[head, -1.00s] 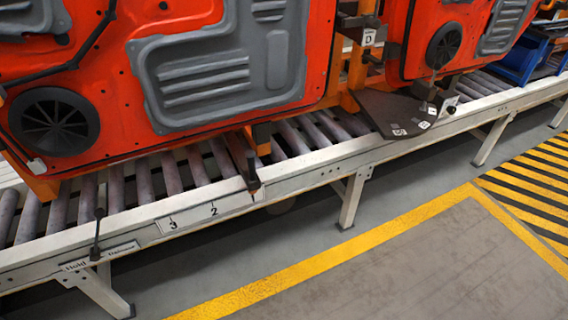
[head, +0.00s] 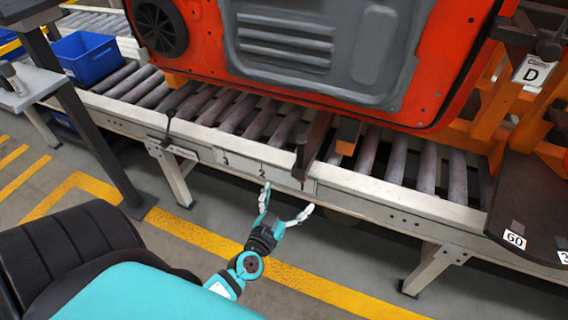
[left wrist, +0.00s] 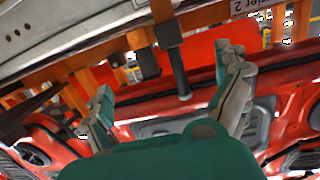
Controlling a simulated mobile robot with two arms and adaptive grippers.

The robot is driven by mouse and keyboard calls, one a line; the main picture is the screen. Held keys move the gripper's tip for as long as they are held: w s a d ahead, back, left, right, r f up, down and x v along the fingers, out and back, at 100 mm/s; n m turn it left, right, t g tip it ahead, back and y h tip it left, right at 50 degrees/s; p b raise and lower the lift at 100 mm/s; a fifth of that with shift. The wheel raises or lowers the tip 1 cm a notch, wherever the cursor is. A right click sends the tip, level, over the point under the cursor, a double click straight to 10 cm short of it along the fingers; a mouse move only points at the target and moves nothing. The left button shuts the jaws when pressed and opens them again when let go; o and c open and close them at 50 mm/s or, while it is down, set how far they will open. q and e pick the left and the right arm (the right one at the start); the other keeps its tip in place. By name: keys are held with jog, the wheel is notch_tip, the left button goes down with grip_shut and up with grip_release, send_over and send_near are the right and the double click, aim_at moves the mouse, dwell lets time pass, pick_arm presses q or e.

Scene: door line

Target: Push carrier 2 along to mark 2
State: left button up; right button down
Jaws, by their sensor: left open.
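The carrier, an orange frame (head: 500,90) bearing a red door panel with grey inserts (head: 330,50), stands on the roller conveyor. A dark bar (head: 312,140) hangs from it over the near rail. The mark plate on the rail shows 3 and mark 2 (head: 262,172); the bar's lower end is to the right of the 2. My left gripper (head: 288,197) is open and empty in front of the rail, below the bar and apart from it. In the left wrist view a dark post (left wrist: 175,60) shows between the spread fingers (left wrist: 169,77). My right gripper is not in view.
A blue bin (head: 85,58) is at the far left. A dark plate with numbered tags (head: 525,200) juts out at the right. The floor before the conveyor is open, with yellow lines.

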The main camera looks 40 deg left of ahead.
pick_arm(q)
jog(key=t, duration=0.1)
send_near(299, 156)
jog(key=s, duration=0.2)
jog(key=w+n+y, duration=0.1)
jog(key=x, duration=0.9)
jog(key=shift+w+d+p, duration=0.25)
jog(key=shift+w+p, duration=0.05)
jog(key=shift+w, duration=0.2)
jog(key=shift+x, duration=0.9)
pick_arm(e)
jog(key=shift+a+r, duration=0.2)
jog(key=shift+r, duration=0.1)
pick_arm(q)
jog(key=shift+f, duration=0.1)
jog(key=c, duration=1.1)
grip_shut()
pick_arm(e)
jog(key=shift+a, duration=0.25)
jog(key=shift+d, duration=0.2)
